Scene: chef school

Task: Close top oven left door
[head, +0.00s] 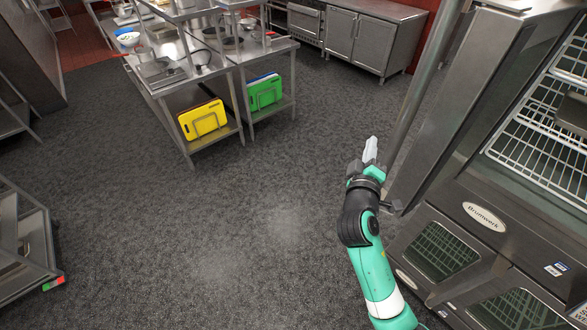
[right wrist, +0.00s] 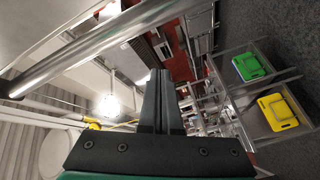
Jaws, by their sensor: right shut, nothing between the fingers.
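The top oven's left door (head: 463,85) stands swung open at the right of the head view, seen nearly edge-on. Its long round metal handle (head: 424,78) runs along the outer side; it also crosses the upper left of the right wrist view (right wrist: 95,55). Wire racks (head: 545,150) show inside the open oven (head: 482,216). My right gripper (head: 371,148) is shut and empty, just left of the handle in the head view. Its closed fingers also show in the right wrist view (right wrist: 160,85). Contact with the door is not visible. My left gripper is not in view.
A lower oven with dark windows (head: 440,252) sits under the top one. A steel worktable (head: 190,75) with yellow (head: 203,119) and green (head: 264,92) boards stands at upper left. A steel cart (head: 22,240) is at far left. The grey floor (head: 230,220) between is clear.

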